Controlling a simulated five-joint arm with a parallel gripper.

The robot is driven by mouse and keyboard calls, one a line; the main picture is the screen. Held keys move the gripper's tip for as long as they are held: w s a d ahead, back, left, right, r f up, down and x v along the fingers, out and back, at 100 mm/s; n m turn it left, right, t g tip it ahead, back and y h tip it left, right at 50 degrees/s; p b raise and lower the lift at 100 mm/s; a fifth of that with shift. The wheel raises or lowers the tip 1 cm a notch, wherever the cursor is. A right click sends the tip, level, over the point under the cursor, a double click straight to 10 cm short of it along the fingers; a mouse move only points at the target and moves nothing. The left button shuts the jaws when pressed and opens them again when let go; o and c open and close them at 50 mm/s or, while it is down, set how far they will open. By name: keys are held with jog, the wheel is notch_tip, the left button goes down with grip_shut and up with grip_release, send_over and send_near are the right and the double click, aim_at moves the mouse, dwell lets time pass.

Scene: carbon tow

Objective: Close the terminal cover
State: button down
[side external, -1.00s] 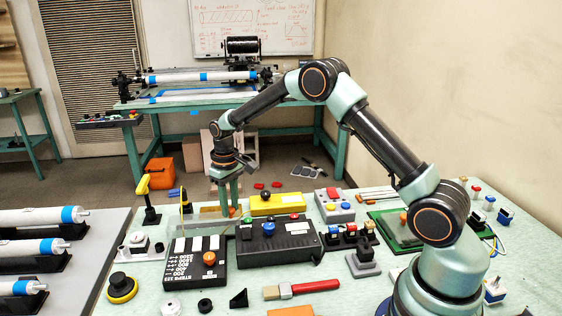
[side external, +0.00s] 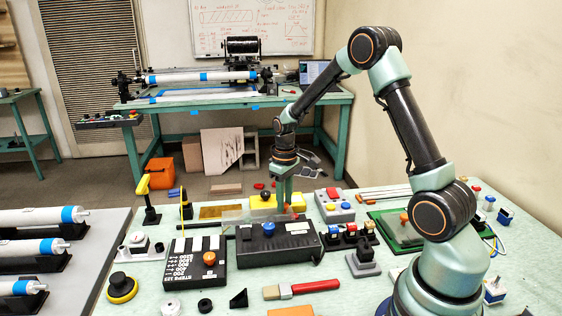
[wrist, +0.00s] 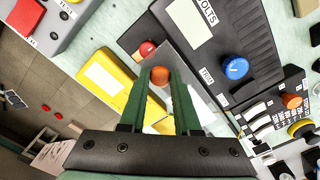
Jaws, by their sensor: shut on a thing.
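The black supply box (side external: 285,243) with a blue knob stands mid-table. A clear, greyish cover panel (wrist: 190,72) lies along its back edge in the wrist view; in the side view only a faint pale strip of it shows. My gripper (side external: 285,208) points down behind the box, near its right end. In the wrist view my gripper (wrist: 161,76) is shut on an orange knob (wrist: 160,75) beside the panel. A red terminal (wrist: 147,50) shows just beyond the fingertips. The side view does not clearly show the green terminal.
A yellow box (side external: 262,202) stands close behind my gripper. A grey button box (side external: 334,206) is to its right, and small coloured blocks (side external: 350,235) are at the black box's right end. A black switch panel (side external: 197,262) stands at the left.

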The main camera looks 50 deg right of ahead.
jog(key=shift+s+d+r, duration=0.1)
jog(key=shift+s+d, duration=1.4)
jog(key=shift+d, duration=0.05)
jog(key=c, duration=0.6)
grip_release()
jog(key=shift+r, duration=0.1)
notch_tip(320, 180, up, 12)
